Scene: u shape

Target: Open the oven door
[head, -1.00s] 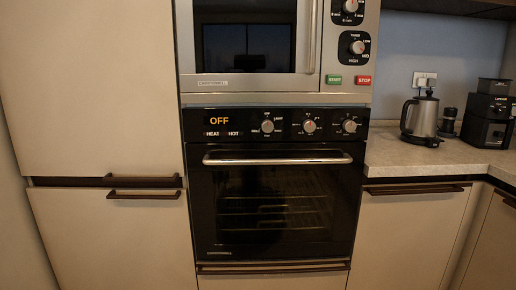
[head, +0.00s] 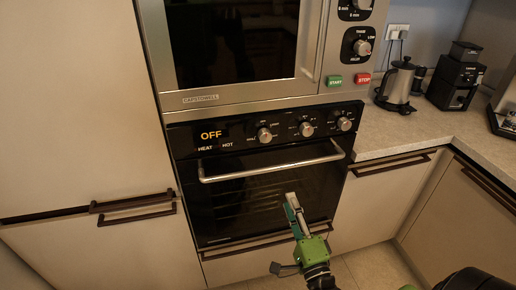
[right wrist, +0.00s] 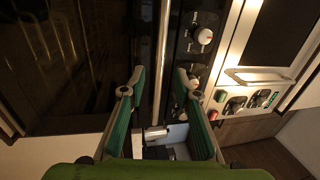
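The oven door (head: 225,205) is shut, with a dark glass front and a straight silver handle (head: 270,171) across its top. My right gripper (head: 291,200) is in front of the door, a little below the handle in the head view. In the right wrist view my right gripper (right wrist: 159,76) is open, its two green fingers spread apart. The handle (right wrist: 163,50) runs through the gap between the fingers in that picture; I cannot tell whether they touch it or how far off it is. My left gripper is not in view.
A control panel (head: 270,133) with knobs and an "OFF" display sits above the door, with a microwave (head: 240,103) over it. Drawer and cabinet handles (head: 135,200) stick out at left. The counter (head: 425,130) at right holds a kettle (head: 398,86) and a coffee grinder (head: 455,78).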

